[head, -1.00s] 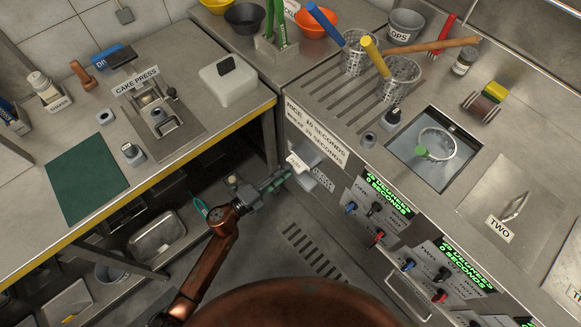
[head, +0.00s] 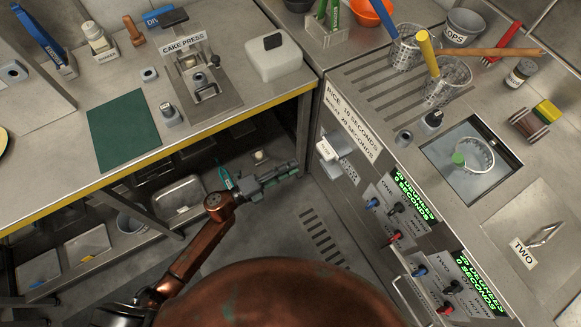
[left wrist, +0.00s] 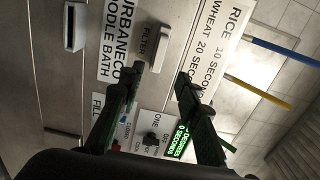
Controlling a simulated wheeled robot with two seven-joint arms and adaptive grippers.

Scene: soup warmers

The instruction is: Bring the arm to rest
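My left arm (head: 195,245) reaches up from the bottom left of the head view. My left gripper (head: 290,171) is in the open space between the cake press counter and the soup warmer's front panel. In the left wrist view its two dark fingers (left wrist: 160,74) are spread apart with nothing between them. The fingers point towards the warmer's front, by the FILTER part (left wrist: 150,48), and appear apart from it. My right gripper is not in view.
The cake press counter (head: 225,130) has a yellow front edge above the arm. The soup warmer (head: 350,125) stands to the right with knobs and green displays (head: 412,195). Below the counter are metal pans (head: 180,195). Grey floor (head: 270,235) lies clear beneath the gripper.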

